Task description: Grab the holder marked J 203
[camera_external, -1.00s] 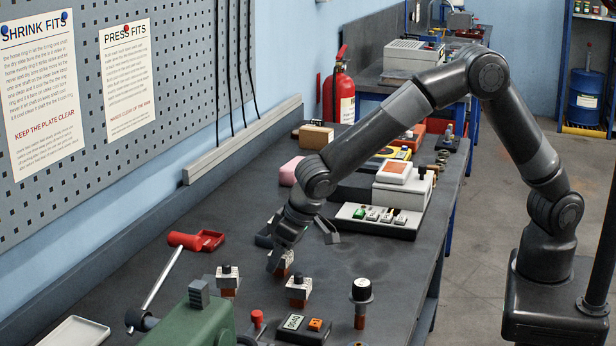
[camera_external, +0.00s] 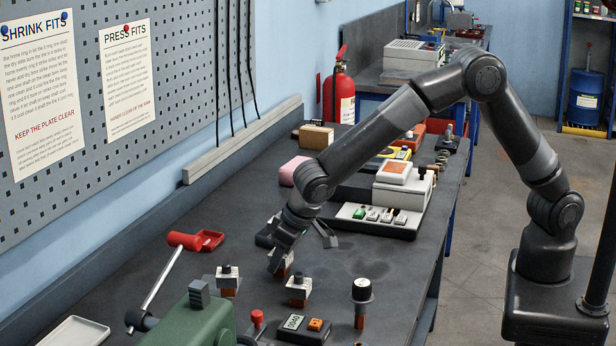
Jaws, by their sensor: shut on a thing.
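My gripper (camera_external: 282,262) points down at the middle of the bench and is shut on a small holder (camera_external: 284,272) with a brownish-orange base. The fingers cover most of this holder, and its marking cannot be read. Two similar holders, each a pale block with a dark top and an orange-brown base, stand upright nearby. One holder (camera_external: 228,281) is to the left and nearer the camera; the other holder (camera_external: 298,289) is just in front of my gripper. No J 203 marking is legible on any of them.
A small display box (camera_external: 302,328) and a green machine (camera_external: 192,324) are in front. A white device with switches (camera_external: 378,218) is behind my gripper. Dark bench top (camera_external: 345,262) is clear right of my gripper.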

